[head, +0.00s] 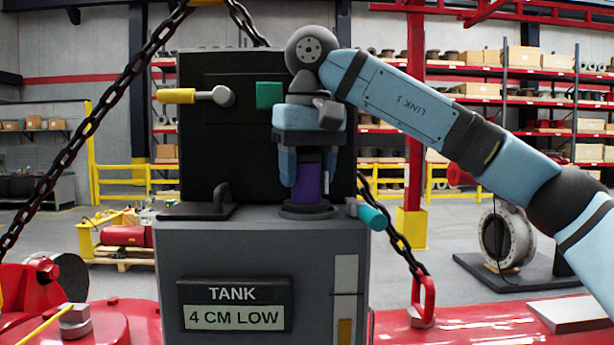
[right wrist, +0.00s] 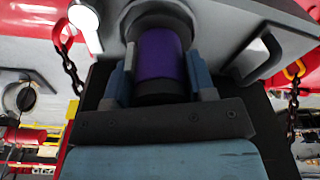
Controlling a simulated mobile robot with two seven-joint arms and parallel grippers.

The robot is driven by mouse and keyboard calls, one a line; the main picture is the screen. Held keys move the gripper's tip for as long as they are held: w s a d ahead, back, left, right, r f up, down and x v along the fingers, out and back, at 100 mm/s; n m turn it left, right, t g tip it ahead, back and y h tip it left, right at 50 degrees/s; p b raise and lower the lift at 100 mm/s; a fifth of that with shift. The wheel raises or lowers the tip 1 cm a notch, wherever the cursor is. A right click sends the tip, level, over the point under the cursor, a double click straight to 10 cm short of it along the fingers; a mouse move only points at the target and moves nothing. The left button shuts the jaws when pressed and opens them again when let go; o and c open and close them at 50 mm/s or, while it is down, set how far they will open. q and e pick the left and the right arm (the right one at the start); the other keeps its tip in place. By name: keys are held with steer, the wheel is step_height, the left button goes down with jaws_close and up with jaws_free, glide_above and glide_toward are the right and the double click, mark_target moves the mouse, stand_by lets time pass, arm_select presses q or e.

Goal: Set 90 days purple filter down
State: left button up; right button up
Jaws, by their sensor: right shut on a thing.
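The purple filter (head: 311,183) is a purple cylinder with dark ends, upright on the round dark seat (head: 308,211) on top of the grey tank cabinet (head: 260,250). My right gripper (head: 309,180) comes down from above with one blue finger on each side of the filter and is shut on it. In the right wrist view the filter (right wrist: 162,55) sits between the two fingers (right wrist: 160,75), its far end at the grey round seat. Whether its lower end fully touches the seat is hard to tell. No 90 days marking is readable. My left gripper is not in view.
A yellow-handled lever (head: 190,96) and a green block (head: 269,95) are on the black upright panel behind. A dark lid with a handle (head: 205,208) lies left of the filter, and a teal handle (head: 372,216) sticks out right. Chains (head: 80,130) hang at both sides.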

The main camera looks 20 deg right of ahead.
steer(key=shift+w+d+f, duration=0.1)
steer(key=shift+d+f, duration=0.05)
steer(key=shift+f, duration=0.3)
steer(key=o, duration=0.7)
steer(key=shift+c, duration=0.2)
steer(key=o, duration=0.4)
steer(key=shift+f, duration=0.1)
steer(key=r, duration=0.4)
steer(key=s+r, duration=0.1)
steer(key=r, duration=0.7)
steer(key=shift+s+r+p, duration=0.1)
steer(key=shift+s+p, duration=0.15)
steer(key=shift+p, duration=0.1)
